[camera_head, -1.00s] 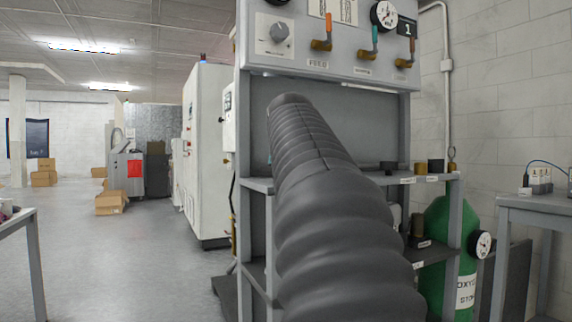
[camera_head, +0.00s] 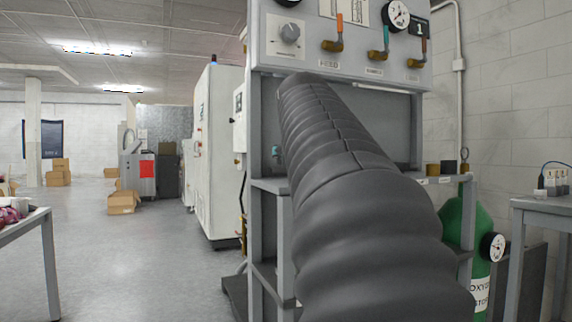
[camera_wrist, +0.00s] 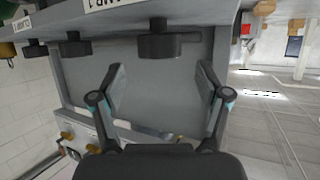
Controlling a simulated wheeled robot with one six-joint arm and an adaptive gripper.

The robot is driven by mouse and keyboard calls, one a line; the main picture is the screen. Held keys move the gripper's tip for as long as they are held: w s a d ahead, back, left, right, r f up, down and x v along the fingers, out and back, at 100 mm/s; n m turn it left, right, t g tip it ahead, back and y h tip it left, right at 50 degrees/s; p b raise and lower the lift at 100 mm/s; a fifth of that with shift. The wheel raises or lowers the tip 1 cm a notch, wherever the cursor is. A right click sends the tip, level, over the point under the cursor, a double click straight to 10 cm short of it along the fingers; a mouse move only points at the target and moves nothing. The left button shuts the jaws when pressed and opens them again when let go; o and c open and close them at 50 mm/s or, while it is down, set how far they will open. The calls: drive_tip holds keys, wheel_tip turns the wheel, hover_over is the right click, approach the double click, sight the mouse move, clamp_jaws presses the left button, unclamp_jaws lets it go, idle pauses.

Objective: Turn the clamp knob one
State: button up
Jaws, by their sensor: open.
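In the wrist view a dark knob (camera_wrist: 158,42), with a round body and a side bar, sits at the shelf edge, beside a white label ending in "MP 1" (camera_wrist: 105,3). My gripper (camera_wrist: 161,68) is open and empty, its fingertips apart on either side below this knob in the picture and not touching it. Two similar dark knobs (camera_wrist: 73,45) (camera_wrist: 35,48) sit farther left along the edge. In the head view my ribbed dark arm sleeve covers the middle of the rack, and my gripper is hidden behind it.
The grey rack's panel (camera_head: 345,62) carries a dial, gauges and coloured-handle valves. A green oxygen cylinder (camera_head: 466,222) stands right of the rack, near a grey table (camera_head: 540,203). Another table (camera_head: 25,230) is at left. The floor (camera_head: 150,255) between is clear.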

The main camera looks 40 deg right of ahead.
drive_tip(key=v, duration=0.6)
drive_tip(key=shift+a, duration=0.25)
drive_tip(key=shift+s+r, duration=0.15)
